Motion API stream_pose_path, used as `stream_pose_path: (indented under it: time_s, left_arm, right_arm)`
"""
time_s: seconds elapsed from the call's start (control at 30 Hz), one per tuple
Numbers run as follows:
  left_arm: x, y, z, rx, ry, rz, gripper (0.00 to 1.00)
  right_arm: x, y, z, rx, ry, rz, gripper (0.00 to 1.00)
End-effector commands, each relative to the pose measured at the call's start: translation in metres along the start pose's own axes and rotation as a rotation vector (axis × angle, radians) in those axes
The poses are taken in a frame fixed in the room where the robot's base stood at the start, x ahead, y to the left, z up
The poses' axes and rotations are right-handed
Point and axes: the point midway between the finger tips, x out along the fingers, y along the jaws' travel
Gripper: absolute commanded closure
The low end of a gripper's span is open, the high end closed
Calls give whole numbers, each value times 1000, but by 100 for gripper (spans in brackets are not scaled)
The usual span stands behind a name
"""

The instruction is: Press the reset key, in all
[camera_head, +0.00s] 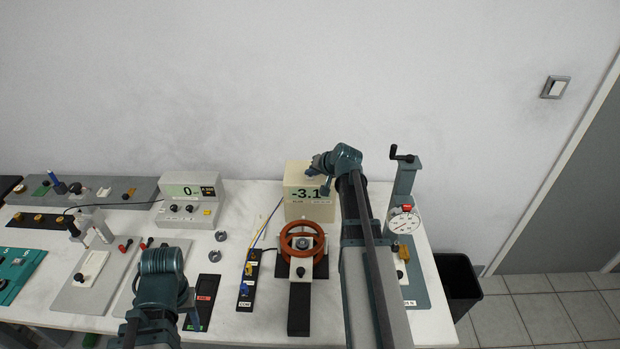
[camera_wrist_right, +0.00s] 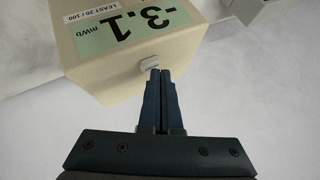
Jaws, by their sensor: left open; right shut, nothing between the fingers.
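The cream meter box (camera_head: 300,175) stands at the back of the table, and its green display reads -3.1. In the right wrist view the box (camera_wrist_right: 110,70) shows its display (camera_wrist_right: 122,22) with "mWb" and a label "LEAST 20 / 100". A small pale key (camera_wrist_right: 148,65) sticks out from the box's edge. My right gripper (camera_wrist_right: 160,72) is shut and empty, its fingertips at the key; I cannot tell whether they touch it. In the head view the right gripper (camera_head: 316,180) is in front of the box.
A red-brown handwheel (camera_head: 303,243) stands in front of the box. Another meter (camera_head: 188,198) reading 0 is to the left. A dial gauge stand with a crank (camera_head: 403,180) is to the right. A black bin (camera_head: 458,283) stands beyond the table's right edge.

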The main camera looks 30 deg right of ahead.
Motion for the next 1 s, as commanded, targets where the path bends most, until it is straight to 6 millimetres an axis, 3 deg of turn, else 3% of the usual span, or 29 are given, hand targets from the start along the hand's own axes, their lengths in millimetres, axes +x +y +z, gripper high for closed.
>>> stream_pose_path:
  time_s: [0.67, 1.0]
  left_arm:
    - [5, 0, 0, 0, 0, 0, 50]
    - [-9, -1, 0, 0, 0, 0, 50]
  right_arm:
    - [3, 2, 3, 0, -1, 0, 100]
    - [-6, -5, -4, 0, -1, 0, 100]
